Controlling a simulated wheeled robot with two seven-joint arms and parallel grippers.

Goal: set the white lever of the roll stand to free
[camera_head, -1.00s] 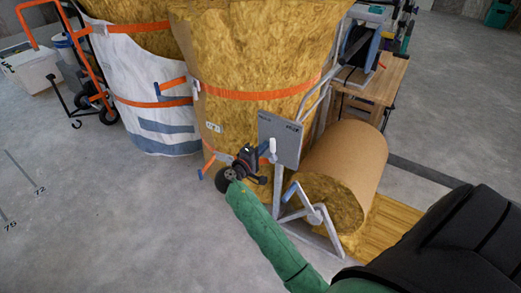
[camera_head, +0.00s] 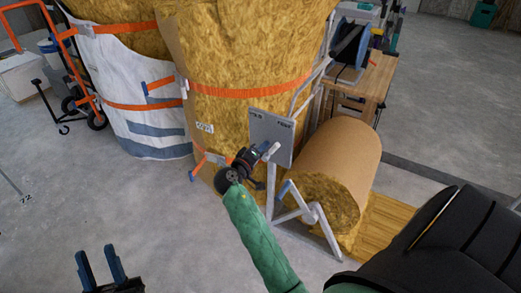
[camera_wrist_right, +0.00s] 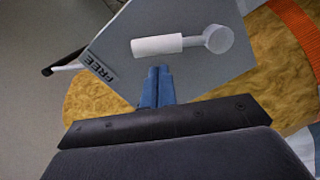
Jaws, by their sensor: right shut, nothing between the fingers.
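The white lever (camera_head: 272,149) is on the grey plate (camera_head: 283,141) of the roll stand (camera_head: 271,190). It leans up and right in the head view. In the right wrist view the white handle (camera_wrist_right: 158,45) points from its round pivot (camera_wrist_right: 218,38) toward the plate side marked FREE (camera_wrist_right: 97,68). My right gripper (camera_wrist_right: 158,72) is shut and empty, its blue fingertips just beside the handle; contact cannot be told. In the head view this gripper (camera_head: 260,152) is at the plate's lower front. My left gripper (camera_head: 100,265) is open and empty at the bottom left, far from the stand.
Tall strapped bales (camera_head: 235,60) stand behind the plate. A wooden bench (camera_head: 365,88) with a machine is at the back right.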

